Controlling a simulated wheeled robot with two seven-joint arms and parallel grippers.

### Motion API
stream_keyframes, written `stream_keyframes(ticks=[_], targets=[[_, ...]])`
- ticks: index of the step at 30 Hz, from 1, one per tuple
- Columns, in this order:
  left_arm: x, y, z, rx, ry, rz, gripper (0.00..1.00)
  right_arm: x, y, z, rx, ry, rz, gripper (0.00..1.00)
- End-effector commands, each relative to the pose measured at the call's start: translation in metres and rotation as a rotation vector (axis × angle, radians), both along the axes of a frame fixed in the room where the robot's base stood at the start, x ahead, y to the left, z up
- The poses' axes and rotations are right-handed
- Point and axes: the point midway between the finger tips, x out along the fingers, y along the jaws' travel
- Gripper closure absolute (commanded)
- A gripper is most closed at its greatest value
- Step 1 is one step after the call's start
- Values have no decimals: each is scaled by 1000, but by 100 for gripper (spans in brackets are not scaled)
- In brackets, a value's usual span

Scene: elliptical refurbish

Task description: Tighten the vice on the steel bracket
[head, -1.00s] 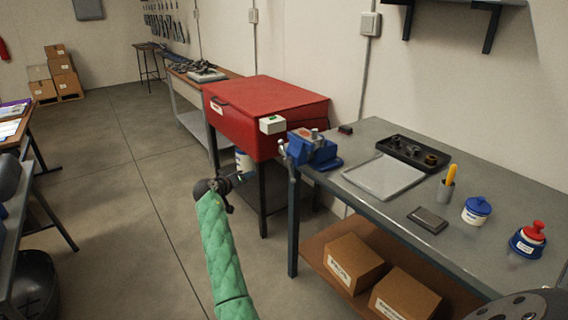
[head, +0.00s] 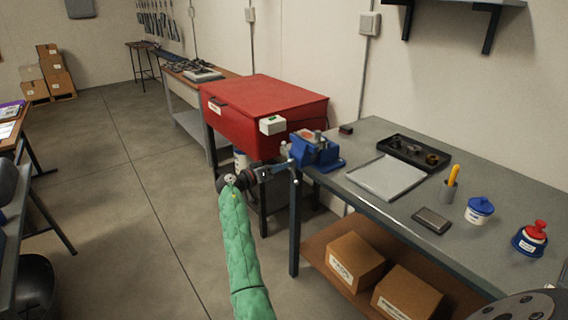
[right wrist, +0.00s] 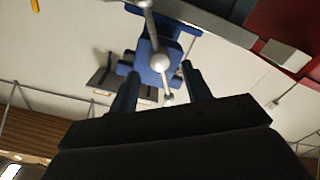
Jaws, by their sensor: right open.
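The blue vice (head: 318,152) is fixed at the near left corner of the grey workbench (head: 395,222). A small greyish piece at its jaws, seemingly the steel bracket (head: 316,135), is too small to make out well. The vice's steel handle bar (head: 284,148) has ball ends and hangs at the vice's front. My right gripper (head: 285,166), on the green-sleeved arm, is at the handle, its fingers pointing toward the vice. In the right wrist view, the open fingers (right wrist: 160,75) flank the round screw end and the handle bar (right wrist: 146,4). I cannot tell whether they touch. My left gripper is not seen.
Boxes (head: 355,260) sit on the lower shelf.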

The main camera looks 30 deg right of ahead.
Motion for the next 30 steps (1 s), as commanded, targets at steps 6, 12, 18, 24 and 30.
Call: stream_keyframes(ticks=[6,12,18,24,30], targets=[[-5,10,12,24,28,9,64,2,-23,1,1,0,1,52],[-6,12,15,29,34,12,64,3,-29,0,1,0,1,52],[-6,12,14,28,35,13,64,3,-29,0,1,0,1,54],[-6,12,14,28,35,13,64,3,-29,0,1,0,1,93],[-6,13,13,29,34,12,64,3,-29,-1,0,4,1,100]])
